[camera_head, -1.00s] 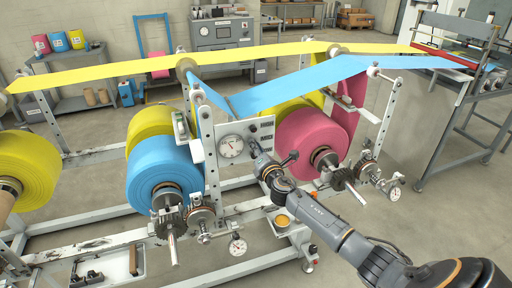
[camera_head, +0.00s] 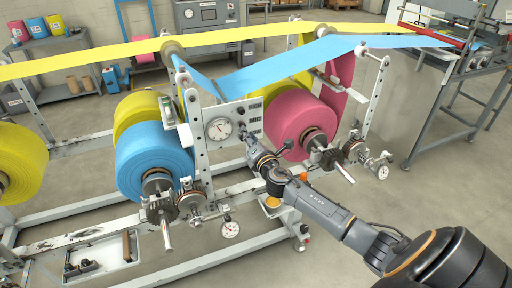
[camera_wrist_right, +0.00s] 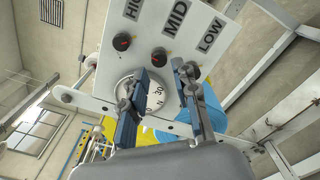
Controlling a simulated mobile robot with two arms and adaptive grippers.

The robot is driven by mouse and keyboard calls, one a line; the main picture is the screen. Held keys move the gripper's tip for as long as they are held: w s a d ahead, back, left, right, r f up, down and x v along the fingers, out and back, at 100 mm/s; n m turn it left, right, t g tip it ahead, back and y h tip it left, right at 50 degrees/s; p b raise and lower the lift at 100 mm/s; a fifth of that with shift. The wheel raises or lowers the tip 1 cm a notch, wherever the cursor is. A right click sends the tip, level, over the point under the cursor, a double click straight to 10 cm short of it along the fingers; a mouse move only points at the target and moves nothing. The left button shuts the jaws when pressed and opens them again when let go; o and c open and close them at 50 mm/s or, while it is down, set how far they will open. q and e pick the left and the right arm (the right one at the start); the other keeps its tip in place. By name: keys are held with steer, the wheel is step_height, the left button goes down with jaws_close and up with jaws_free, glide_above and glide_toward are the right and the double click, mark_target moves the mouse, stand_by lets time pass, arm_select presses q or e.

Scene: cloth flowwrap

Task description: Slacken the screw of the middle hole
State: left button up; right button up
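A light grey panel (camera_head: 238,116) with a round dial gauge (camera_head: 219,129) stands on the machine frame between the blue roll and the pink roll. In the right wrist view the panel carries HIGH, MID and LOW labels. The MID knob (camera_wrist_right: 158,57) is black with a red mark, below the MID label (camera_wrist_right: 175,13). My right gripper (camera_head: 247,138) is close to the panel. In the wrist view its two fingers (camera_wrist_right: 158,82) are spread with the dial between them and nothing held. One finger partly covers the LOW knob. No screw hole can be made out. My left gripper is out of view.
The blue roll (camera_head: 142,160) and pink roll (camera_head: 290,118) flank the panel, with shafts sticking out in front. Blue film (camera_head: 310,62) and yellow film (camera_head: 110,55) run overhead. The HIGH knob (camera_wrist_right: 121,41) is beside the MID knob. Open floor lies front right.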

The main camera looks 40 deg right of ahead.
steer(key=v, duration=0.8)
steer(key=s+f+m+g, duration=0.3)
steer(key=s+f, duration=0.2)
steer(key=f, duration=0.7)
steer(key=s+f+m+g, duration=0.3)
steer(key=s+f+m, duration=0.15)
steer(key=f, duration=0.75)
steer(key=s+f+m+g, duration=0.3)
steer(key=s+f, duration=0.2)
steer(key=f, duration=0.7)
steer(key=s+a+f+m+g+y, duration=0.1)
steer(key=s+a+f, duration=0.4)
steer(key=s, duration=0.6)
steer(key=s+a+f+m+g+y, duration=0.1)
steer(key=s+a+f+m+g, duration=0.3)
steer(key=s, duration=0.8)
steer(key=s+a+f+m+g+y, duration=0.2)
steer(key=s+a+f+m, duration=0.3)
steer(key=s+f, duration=0.6)
steer(key=s+a, duration=0.1)
steer(key=a, duration=0.1)
steer(key=shift+a+m+g, duration=0.25)
steer(key=shift+m+g, duration=0.05)
steer(key=shift+m, duration=0.05)
